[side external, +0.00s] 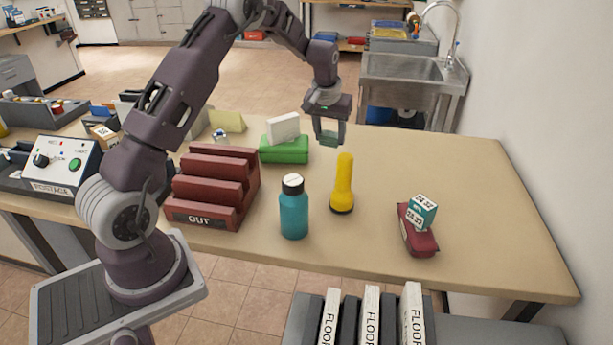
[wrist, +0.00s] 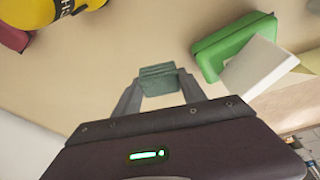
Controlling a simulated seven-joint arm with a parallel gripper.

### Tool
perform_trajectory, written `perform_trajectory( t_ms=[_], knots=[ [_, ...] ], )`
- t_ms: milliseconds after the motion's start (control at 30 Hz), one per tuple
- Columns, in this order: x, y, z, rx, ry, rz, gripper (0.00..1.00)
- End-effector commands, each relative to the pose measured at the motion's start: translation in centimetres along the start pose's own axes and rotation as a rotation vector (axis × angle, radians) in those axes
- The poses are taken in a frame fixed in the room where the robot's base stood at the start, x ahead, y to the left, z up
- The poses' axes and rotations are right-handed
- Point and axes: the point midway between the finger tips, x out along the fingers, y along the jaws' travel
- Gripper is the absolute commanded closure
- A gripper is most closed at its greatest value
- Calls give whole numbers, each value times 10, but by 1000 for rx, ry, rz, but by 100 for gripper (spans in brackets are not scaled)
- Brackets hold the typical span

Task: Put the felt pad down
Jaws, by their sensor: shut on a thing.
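My gripper (side external: 329,138) hangs above the table (side external: 450,160), right of the green case. It is shut on a small grey-green felt pad (wrist: 160,80), which shows between the fingertips in the wrist view. In the side external view the pad is small and partly covered by the fingers. The pad appears to be held above the tabletop, apart from other objects; its exact height is hard to tell.
A yellow flashlight (side external: 343,185) and a teal bottle (side external: 293,210) stand nearer the front. A green case (side external: 284,150) with a white block (side external: 283,128) and a red OUT rack (side external: 212,190) are left. The back-right table is clear.

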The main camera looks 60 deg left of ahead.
Motion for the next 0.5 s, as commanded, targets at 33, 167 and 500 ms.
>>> perform_trajectory(
  t_ms=[33, 167, 500],
  knots=[
    [-7, -13, 16, -22, -4, -8, 96],
    [-22, -44, 64, -83, 0, -27, 96],
    [-37, -81, 149, -171, -3, -47, 96]
  ],
)
